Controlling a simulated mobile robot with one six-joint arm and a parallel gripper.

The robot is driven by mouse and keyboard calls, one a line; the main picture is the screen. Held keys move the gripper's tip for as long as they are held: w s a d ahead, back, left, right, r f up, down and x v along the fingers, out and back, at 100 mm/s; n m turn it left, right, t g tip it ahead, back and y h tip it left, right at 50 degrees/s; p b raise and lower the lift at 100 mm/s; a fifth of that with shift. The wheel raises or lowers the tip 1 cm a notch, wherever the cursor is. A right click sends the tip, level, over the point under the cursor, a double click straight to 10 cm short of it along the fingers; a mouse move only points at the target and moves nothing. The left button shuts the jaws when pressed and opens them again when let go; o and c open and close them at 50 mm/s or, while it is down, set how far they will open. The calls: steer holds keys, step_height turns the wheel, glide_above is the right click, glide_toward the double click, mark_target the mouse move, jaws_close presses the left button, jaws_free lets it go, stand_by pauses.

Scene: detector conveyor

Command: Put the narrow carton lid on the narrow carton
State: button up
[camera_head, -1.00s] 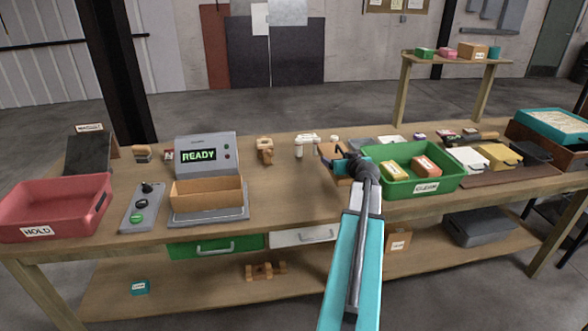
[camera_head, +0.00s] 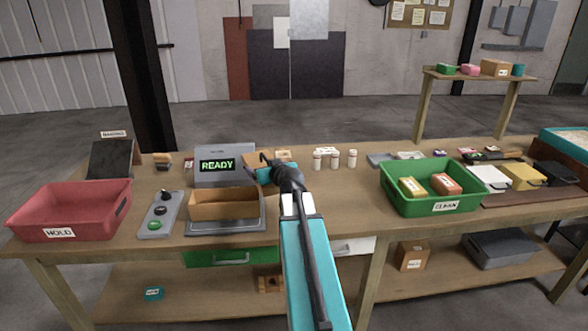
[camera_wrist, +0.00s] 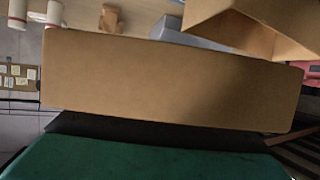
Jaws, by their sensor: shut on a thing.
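The narrow carton (camera_head: 224,209) is a brown open-topped box on the grey plate in front of the READY display. Its open top also shows at the upper right of the wrist view (camera_wrist: 225,27). My gripper (camera_head: 265,170) is shut on the brown narrow carton lid (camera_wrist: 170,80), which fills the middle of the wrist view. In the head view a small part of the lid (camera_head: 256,158) shows behind my gripper, above the bench and right of the display. The lid is apart from the carton, up and to its right. My fingertips are mostly hidden.
The detector unit (camera_head: 212,152) stands behind the carton. A red HOLD tray (camera_head: 62,232) and a button panel (camera_head: 158,214) are on the left. White bottles (camera_head: 335,159) stand behind on the right. The green CLEAN tray (camera_head: 432,207) is farther right. Bench between bottles and tray is clear.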

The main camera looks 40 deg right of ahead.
steer(key=w+a+r+n+y, duration=0.1)
steer(key=w+a+r, duration=0.1)
steer(key=a, duration=1.2)
steer(key=w+a+r+n+y, duration=0.1)
steer(key=w+a+r+y, duration=0.1)
steer(key=a, duration=1.2)
steer(key=w+a+r+n+y, duration=0.1)
steer(key=w+a+r, duration=0.2)
steer(key=a, duration=1.1)
steer(key=shift+a+r+n+t+y, duration=0.2)
steer(key=shift+r+n+t+y, duration=0.1)
steer(key=shift+r+n+t, duration=0.1)
